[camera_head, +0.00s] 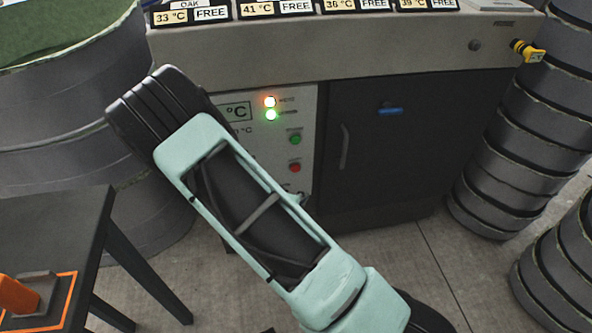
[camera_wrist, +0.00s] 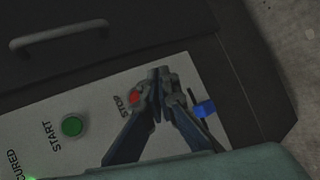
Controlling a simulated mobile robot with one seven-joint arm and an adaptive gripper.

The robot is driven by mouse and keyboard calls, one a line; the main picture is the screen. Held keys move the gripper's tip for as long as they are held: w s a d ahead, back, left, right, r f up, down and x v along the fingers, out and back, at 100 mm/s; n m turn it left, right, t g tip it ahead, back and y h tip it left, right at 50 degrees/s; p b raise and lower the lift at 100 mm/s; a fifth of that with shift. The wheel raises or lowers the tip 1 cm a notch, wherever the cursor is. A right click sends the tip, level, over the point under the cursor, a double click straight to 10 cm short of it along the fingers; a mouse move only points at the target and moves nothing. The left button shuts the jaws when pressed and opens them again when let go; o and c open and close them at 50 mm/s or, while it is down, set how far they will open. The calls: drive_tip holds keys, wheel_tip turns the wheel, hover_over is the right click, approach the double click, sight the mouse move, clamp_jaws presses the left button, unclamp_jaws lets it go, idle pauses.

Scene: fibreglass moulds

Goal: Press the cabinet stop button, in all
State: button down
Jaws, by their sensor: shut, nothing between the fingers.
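The red stop button (camera_head: 295,167) is on the pale cabinet panel (camera_head: 308,110), below the green start button (camera_head: 295,139). In the wrist view the red button (camera_wrist: 134,98) shows next to its STOP label, partly covered by a finger. My gripper (camera_wrist: 160,76) is shut and empty, its fingertips in front of the panel just beyond and right of the button. I cannot tell whether a finger touches the button or how far in it sits. In the head view my arm covers the panel's left part and the gripper is mostly hidden.
The dark cabinet door (camera_head: 390,150) has a handle beside the panel. A blue part (camera_wrist: 204,109) shows right of my fingers. Stacked round moulds (camera_head: 525,150) stand at right. A dark table (camera_head: 45,230) with an orange-edged mat is at lower left. Two lamps (camera_head: 270,108) glow.

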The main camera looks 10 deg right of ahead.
sight(296, 169)
drive_tip(key=w, duration=0.7)
drive_tip(key=shift+w, duration=0.4)
idle(1.1)
drive_tip(key=shift+w, duration=0.4)
drive_tip(key=shift+w+p, duration=0.4)
drive_tip(key=shift+w, duration=0.05)
idle(0.5)
drive_tip(key=shift+s+p, duration=0.3)
drive_tip(key=shift+s, duration=0.55)
